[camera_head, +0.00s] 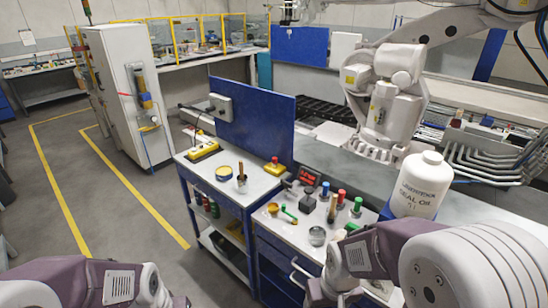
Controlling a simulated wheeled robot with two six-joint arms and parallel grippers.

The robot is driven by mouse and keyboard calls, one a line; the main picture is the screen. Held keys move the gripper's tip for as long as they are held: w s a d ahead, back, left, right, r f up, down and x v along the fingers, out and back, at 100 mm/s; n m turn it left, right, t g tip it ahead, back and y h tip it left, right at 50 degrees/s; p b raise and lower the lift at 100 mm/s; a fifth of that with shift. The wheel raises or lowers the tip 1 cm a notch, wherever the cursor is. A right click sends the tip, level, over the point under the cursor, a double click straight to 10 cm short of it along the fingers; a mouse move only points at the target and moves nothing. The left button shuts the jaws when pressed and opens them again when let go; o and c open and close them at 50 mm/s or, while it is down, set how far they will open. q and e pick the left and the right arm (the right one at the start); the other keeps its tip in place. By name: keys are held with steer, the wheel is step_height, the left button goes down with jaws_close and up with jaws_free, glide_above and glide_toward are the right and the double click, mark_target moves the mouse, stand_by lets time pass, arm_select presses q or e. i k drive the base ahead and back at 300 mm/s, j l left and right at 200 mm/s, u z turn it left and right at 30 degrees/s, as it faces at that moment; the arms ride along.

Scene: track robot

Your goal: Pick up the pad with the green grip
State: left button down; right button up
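Several small tools with coloured grips stand on the grey top of the right blue cabinet (270,222). One has an upright green grip (357,204) and stands near the white oil bottle. A second green piece (289,214) lies at the left of the group, its shape too small to make out. I cannot tell for sure which of the two is the pad. My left arm shows at the bottom left and my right arm at the bottom right, in front of the cabinet. Both grippers are outside the frame.
A large white oil bottle (417,185) stands right of the tools, close to my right arm. A metal cup (317,236) stands in front. Floor at left is clear.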

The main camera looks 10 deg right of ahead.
mark_target(350, 227)
steer(key=z, duration=1.15)
